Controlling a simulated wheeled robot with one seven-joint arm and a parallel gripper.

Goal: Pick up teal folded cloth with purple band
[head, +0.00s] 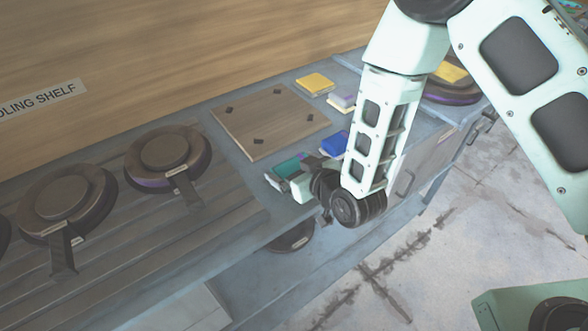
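The teal folded cloth with a purple band (287,167) lies near the front edge of the grey counter, in front of the wooden board. The purple shows at its far right end. My gripper (279,182) is low at the counter edge, with its pale fingers right at the near side of the cloth. Part of the cloth is hidden behind the fingers and wrist. I cannot tell whether the fingers touch it or close on it.
A blue cloth (334,143), a white and purple one (341,101) and a yellow one (315,83) lie around the wooden board (268,120). Round dark presses (168,158) with handles stand at left. A yellow-topped item (450,73) sits at right, partly behind my arm.

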